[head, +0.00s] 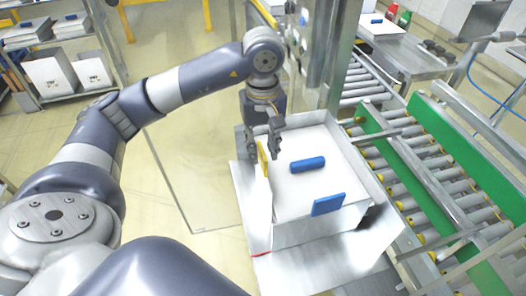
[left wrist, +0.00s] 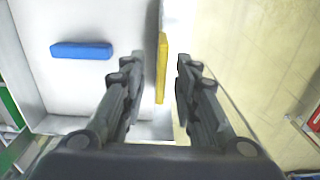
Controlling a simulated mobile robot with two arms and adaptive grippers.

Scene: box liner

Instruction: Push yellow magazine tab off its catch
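The yellow magazine tab (head: 262,158) stands upright along the left edge of the white box-like magazine. It also shows in the left wrist view (left wrist: 161,68) as a narrow yellow strip between my finger lines. My left gripper (head: 262,152) is above that edge with its fingers pointing down. In the left wrist view its two fingers (left wrist: 160,68) are apart, with the tab seen in the gap and no grip on it visible. Whether a finger touches the tab cannot be told. The catch is not distinguishable. My right gripper is in neither view.
A blue cylinder-like piece (head: 307,164) and a blue flat block (head: 328,204) are at the white magazine (head: 290,195). A roller conveyor with green rails (head: 440,165) runs at the right. A clear panel (head: 190,170) stands left of the magazine. Shelves (head: 60,60) are far left.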

